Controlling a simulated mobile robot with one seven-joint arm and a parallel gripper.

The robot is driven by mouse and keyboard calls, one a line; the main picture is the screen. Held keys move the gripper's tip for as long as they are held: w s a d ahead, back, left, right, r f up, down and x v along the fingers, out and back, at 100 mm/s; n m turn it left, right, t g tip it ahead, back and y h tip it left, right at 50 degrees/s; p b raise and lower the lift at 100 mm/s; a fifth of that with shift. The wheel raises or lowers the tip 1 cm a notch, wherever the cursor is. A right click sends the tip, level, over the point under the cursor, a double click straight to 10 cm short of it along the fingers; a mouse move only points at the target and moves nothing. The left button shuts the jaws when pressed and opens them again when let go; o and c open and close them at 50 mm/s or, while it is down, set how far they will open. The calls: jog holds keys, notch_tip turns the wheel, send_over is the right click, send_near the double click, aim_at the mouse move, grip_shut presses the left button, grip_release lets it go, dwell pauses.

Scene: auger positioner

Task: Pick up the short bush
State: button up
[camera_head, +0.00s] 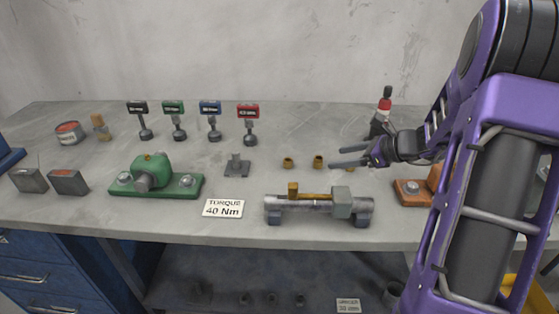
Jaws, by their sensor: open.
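Three small brass bushes stand in a row on the grey bench. The left bush (288,162) looks shorter than the middle bush (318,161). The right bush (350,169) is partly hidden behind my lower finger, so its height is unclear. I cannot tell for certain which one is the short bush. My gripper (338,157) comes in from the right with its fingers pointing left. It is open and empty, with its fingertips just right of the middle bush. Whether a finger touches any bush cannot be told.
A grey shaft assembly (310,204) lies in front of the bushes, with a grey stepped part (237,167) to their left. A red-capped bottle (381,115) stands behind my gripper. An orange block (412,192) is at right. Bench behind the bushes is clear.

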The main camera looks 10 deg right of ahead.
jog(key=m, duration=0.1)
jog(key=b, duration=0.1)
send_near(288, 160)
jog(key=f, duration=0.2)
jog(key=w+a+f, duration=0.1)
jog(key=shift+y, duration=0.4)
jog(key=shift+w+r+x, duration=0.1)
jog(key=shift+r+x, duration=0.1)
jog(key=shift+x, duration=0.75)
jog(key=shift+w+r+x, duration=0.1)
jog(key=shift+r+x, duration=0.05)
jog(key=shift+x, duration=0.85)
jog(key=shift+w+r+x, duration=0.1)
jog(key=shift+r+x, duration=0.1)
jog(key=shift+x, duration=0.75)
jog(key=shift+a, duration=0.1)
grip_shut()
